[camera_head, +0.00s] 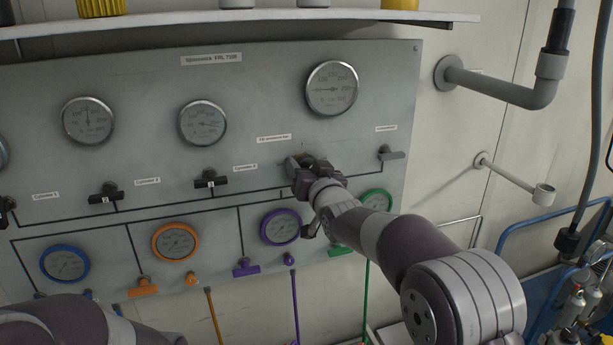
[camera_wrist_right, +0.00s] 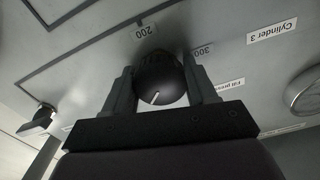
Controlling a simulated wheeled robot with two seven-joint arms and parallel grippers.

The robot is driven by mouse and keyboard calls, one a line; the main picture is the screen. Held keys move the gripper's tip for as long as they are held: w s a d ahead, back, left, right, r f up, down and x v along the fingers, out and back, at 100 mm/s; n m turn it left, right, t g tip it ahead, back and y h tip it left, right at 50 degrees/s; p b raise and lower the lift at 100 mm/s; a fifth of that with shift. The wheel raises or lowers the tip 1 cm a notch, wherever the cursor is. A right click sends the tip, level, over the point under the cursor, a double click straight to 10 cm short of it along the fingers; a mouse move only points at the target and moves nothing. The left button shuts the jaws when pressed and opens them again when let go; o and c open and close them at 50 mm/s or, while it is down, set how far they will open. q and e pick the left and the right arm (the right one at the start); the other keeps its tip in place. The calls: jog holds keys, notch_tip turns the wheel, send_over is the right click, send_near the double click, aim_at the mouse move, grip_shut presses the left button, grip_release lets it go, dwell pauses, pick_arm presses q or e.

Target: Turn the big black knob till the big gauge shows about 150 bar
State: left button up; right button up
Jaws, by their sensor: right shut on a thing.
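The big black knob (camera_wrist_right: 160,85) sits on the grey panel, with a white pointer line on its face. My right gripper (camera_wrist_right: 163,92) is shut on it, one finger on each side. In the head view my right gripper (camera_head: 307,172) covers most of the knob. The big gauge (camera_head: 332,89) is at the upper right of the panel, above the gripper. Its needle looks roughly level, but the exact reading is too small to tell. Part of my left arm shows at the lower left of the head view; its gripper is out of view.
Black valve handles (camera_head: 106,194) stick out to the left of the knob, and another (camera_head: 391,154) to its right. Coloured gauges (camera_head: 175,242) and valves line the panel below. A shelf (camera_head: 250,17) runs above. Grey pipes (camera_head: 500,88) stand out from the right wall.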

jog(key=m+b, duration=0.2)
jog(key=m, duration=0.1)
jog(key=shift+f+m, duration=0.3)
jog(key=m+b, duration=0.2)
jog(key=m, duration=0.2)
jog(key=shift+m, duration=0.4)
jog(key=m, duration=0.4)
jog(key=shift+r, duration=0.1)
jog(key=m, duration=0.6)
jog(key=o, duration=0.9)
jog(key=shift+o, duration=0.8)
jog(key=shift+r, duration=0.1)
jog(key=shift+s, duration=0.1)
